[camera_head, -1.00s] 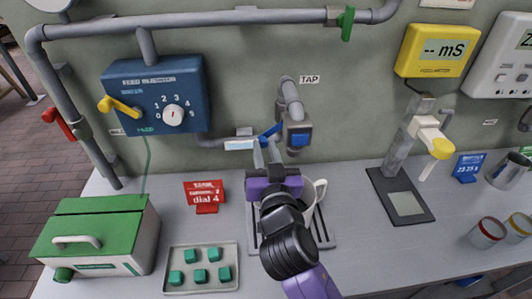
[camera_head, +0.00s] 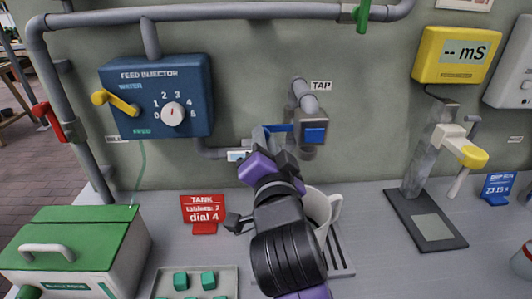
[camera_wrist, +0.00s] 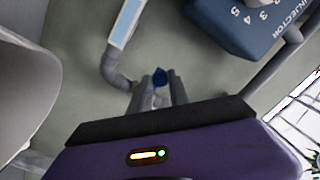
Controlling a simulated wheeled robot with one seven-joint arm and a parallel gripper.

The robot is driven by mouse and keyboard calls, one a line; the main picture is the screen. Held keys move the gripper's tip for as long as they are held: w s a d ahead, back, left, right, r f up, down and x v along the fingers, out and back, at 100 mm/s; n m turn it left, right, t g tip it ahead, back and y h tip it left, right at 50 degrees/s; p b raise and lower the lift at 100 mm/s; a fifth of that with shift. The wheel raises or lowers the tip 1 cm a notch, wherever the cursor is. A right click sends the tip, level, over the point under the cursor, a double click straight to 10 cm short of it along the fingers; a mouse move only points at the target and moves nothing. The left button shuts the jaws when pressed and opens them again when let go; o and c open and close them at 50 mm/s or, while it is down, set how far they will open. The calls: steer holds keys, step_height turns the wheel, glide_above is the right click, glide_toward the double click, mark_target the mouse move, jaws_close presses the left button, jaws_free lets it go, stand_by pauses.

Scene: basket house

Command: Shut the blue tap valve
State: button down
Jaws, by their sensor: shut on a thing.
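The blue tap valve (camera_head: 279,127) is a small blue lever on the grey pipe below the TAP label, left of the tap's blue-faced block (camera_head: 314,135). My purple gripper (camera_head: 264,138) reaches up to it from below and hides part of it. In the wrist view my gripper (camera_wrist: 159,88) has its two grey fingers close together, shut on the blue lever (camera_wrist: 160,76), whose end shows between the tips.
A white mug (camera_head: 318,208) stands on the drip grating below the tap, right beside my arm. The blue feed injector (camera_head: 150,98) is on the wall at left. A red tank card (camera_head: 203,209), a green-lidded box (camera_head: 70,240) and a probe stand (camera_head: 425,218) are on the counter.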

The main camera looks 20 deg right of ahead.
steer(key=shift+r, duration=0.2)
stand_by(0.3)
steer(key=c, duration=1.2)
jaws_free()
steer(key=shift+c, duration=0.2)
steer(key=b+v, duration=0.1)
steer(key=v, duration=0.7)
